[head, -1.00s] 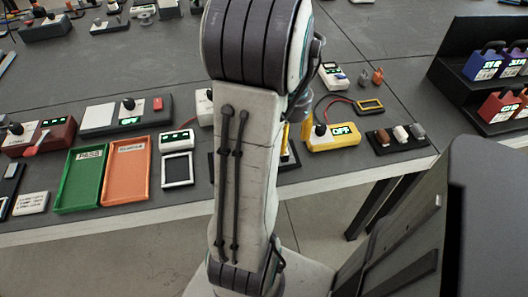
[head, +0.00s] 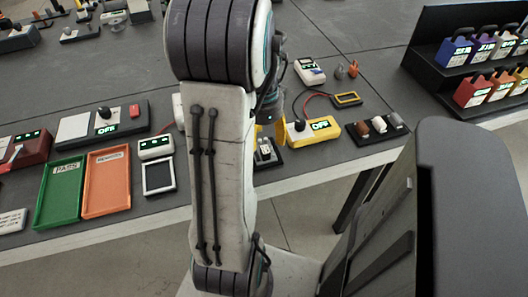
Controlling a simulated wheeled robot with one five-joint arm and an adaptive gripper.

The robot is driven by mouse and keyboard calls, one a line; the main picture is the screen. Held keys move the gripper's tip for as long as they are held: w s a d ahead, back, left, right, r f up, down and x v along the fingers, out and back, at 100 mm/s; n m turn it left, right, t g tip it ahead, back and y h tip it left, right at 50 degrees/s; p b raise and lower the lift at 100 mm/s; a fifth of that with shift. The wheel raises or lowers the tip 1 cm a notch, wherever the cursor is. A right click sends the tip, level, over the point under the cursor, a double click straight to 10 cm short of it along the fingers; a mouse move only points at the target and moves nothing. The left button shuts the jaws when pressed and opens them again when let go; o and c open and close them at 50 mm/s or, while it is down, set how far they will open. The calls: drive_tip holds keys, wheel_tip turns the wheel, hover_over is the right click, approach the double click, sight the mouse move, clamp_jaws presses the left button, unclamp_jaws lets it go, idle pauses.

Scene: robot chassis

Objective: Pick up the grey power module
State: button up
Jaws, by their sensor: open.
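No module that I can clearly tell is grey shows in the head view. Boxy modules with handles stand in two rows on a black stepped rack (head: 425,62) at the right; blue, purple, red, orange and yellow ones show, and the rack is cut off by the right edge. My gripper (head: 270,128) is mostly hidden behind my arm, over the workbench beside a yellow box with a lit OFF display (head: 313,131). Its fingertips look apart, with nothing seen between them. It is well to the left of the rack.
A green PASS tray (head: 60,200) and an orange tray (head: 107,185) lie at the left of the bench. A black holder with small knobs (head: 377,129) and a white meter (head: 309,71) lie between my gripper and the rack. Bare bench top shows behind them.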

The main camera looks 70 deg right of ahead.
sight(265, 149)
drive_tip(key=shift+s+d+f+b, duration=0.1)
drive_tip(key=shift+s+f+b, duration=0.1)
drive_tip(key=shift+f, duration=1.15)
drive_tip(key=shift+s+f+b, duration=0.1)
drive_tip(key=shift+f+b, duration=0.1)
drive_tip(key=shift+f, duration=1.1)
drive_tip(key=shift+o, duration=0.2)
clamp_jaws()
